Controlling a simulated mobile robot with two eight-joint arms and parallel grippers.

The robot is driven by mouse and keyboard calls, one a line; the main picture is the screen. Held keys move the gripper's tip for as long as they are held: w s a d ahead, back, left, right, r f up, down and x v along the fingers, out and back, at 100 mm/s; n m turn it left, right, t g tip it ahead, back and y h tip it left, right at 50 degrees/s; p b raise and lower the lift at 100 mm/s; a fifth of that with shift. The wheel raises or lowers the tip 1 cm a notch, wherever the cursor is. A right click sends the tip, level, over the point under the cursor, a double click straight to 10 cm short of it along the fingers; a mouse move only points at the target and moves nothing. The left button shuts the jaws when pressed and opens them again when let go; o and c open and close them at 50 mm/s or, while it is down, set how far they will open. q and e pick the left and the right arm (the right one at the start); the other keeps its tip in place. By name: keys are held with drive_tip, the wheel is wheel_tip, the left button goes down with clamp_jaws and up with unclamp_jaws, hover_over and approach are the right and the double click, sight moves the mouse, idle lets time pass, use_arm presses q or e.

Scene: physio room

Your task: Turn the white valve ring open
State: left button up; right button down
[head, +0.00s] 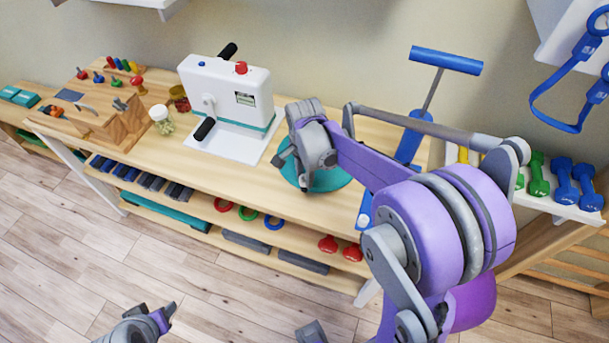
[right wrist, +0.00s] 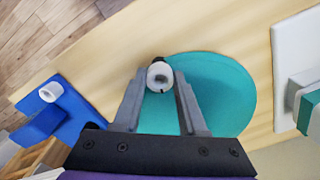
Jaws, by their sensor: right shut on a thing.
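In the right wrist view the white valve ring (right wrist: 159,76) sits between the fingertips of my right gripper (right wrist: 160,80). The jaws are shut on it, and a dark opening shows in its middle. Behind it is a round teal base (right wrist: 215,90) on the table. In the head view my right gripper (head: 296,178) is over the same teal base (head: 330,180) and hides the ring. My left gripper (head: 152,318) is low at the bottom edge, away from the table, partly cut off; its jaw state is unclear.
A white machine (head: 230,92) with black handles stands left of the right gripper. A blue T-handled device (head: 412,140) stands to the right. A jar (head: 162,120) and a wooden peg board (head: 110,105) are farther left on the table (head: 150,150). Dumbbells (head: 565,180) lie on a rack at right.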

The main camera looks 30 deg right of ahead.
drive_tip(key=shift+n, duration=1.1)
drive_tip(key=c, duration=0.8)
unclamp_jaws()
drive_tip(key=shift+o, duration=0.2)
wheel_tip(320, 180, up, 11)
drive_tip(key=shift+p, duration=0.3)
